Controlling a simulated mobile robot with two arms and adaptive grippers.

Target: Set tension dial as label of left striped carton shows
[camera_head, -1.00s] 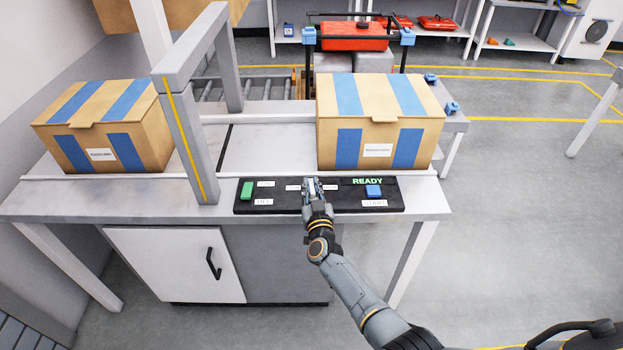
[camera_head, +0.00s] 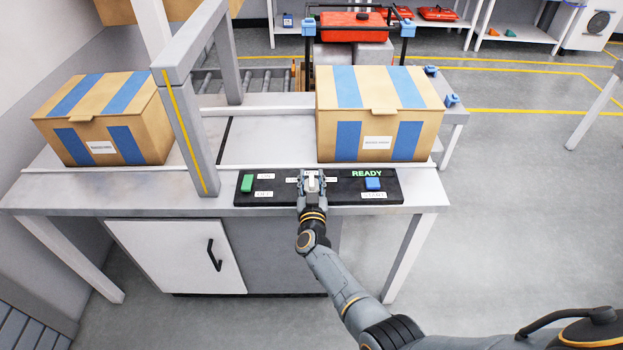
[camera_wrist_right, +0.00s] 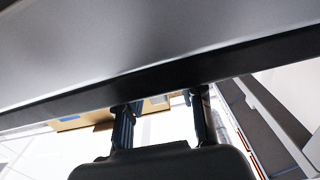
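The left striped carton (camera_head: 142,133), brown with blue stripes, stands on the left of the bench. Its white label (camera_head: 102,147) is too small to read. A black control panel (camera_head: 222,201) lies along the bench's front edge, with a green switch (camera_head: 247,183), a blue button (camera_head: 373,183) and a lit READY sign. My right gripper (camera_head: 311,177) is at the panel's middle, over the dial area, and hides the dial. Its fingers stand apart in the right wrist view (camera_wrist_right: 163,112); I cannot tell whether they grip the dial. My left gripper is not in view.
A second striped carton (camera_head: 376,152) stands behind the panel's right part. A grey gantry post (camera_head: 186,135) rises left of the panel. Behind is a roller conveyor (camera_head: 262,86) and a red case (camera_head: 352,29). The floor at right is open.

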